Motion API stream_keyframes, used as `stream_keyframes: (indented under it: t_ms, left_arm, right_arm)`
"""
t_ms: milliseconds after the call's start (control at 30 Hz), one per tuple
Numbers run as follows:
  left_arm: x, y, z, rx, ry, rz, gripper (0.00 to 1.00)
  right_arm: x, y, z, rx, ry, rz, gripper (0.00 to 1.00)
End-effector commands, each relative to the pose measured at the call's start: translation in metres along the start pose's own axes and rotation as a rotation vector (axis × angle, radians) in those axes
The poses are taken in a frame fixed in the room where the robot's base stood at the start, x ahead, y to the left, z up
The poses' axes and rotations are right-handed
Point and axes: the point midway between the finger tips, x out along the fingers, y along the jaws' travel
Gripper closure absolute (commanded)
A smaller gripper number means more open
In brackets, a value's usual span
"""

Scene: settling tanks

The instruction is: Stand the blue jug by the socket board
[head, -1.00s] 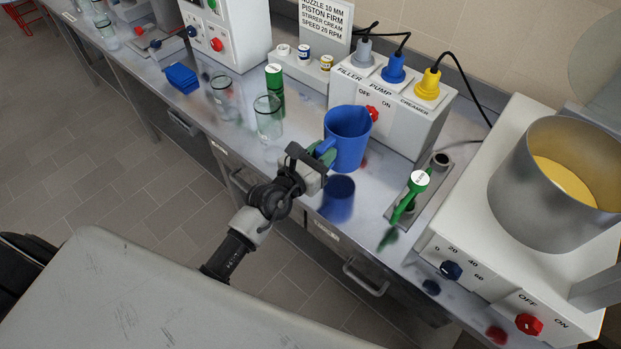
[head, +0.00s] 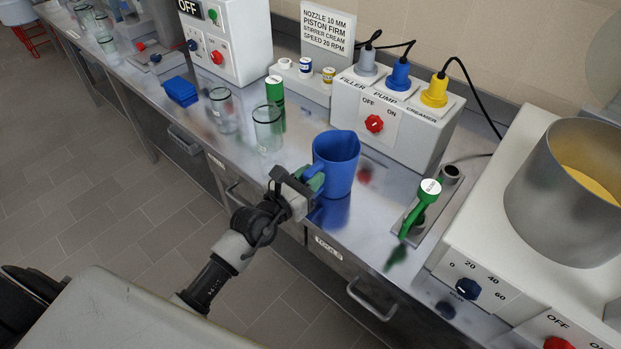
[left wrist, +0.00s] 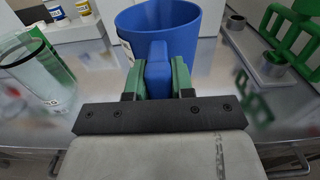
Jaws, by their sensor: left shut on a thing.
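The blue jug (head: 337,163) is upright near the front edge of the steel bench, in front of the socket board (head: 392,112). My left gripper (head: 313,180) is shut on the jug's handle, from the left front. In the left wrist view the green fingers (left wrist: 158,80) clasp the handle, and the jug (left wrist: 180,28) stands beyond them. A dark blue reflection lies beneath the jug; I cannot tell whether its base touches the bench. The socket board carries grey, blue and yellow plugs and a red knob. My right gripper is not in view.
A green-handled tool (head: 422,207) sits in a holder to the right. A mixer with a steel pot (head: 570,195) fills the right end. Bench between jug and board is clear.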

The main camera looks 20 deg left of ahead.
Motion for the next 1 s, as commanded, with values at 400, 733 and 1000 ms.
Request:
stream_keyframes:
  t_ms: [400, 733, 1000]
  left_arm:
    - [0.0, 0.0, -0.003, 0.0, 0.001, 0.0, 0.52]
    - [-0.019, 0.0, -0.003, -0.001, 0.003, 0.0, 0.52]
    - [-0.078, 0.0, -0.004, 0.001, 0.004, 0.0, 0.52]
  right_arm:
    - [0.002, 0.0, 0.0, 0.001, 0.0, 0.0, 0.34]
    - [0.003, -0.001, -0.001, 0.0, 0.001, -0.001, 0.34]
    - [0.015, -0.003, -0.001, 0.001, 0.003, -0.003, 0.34]
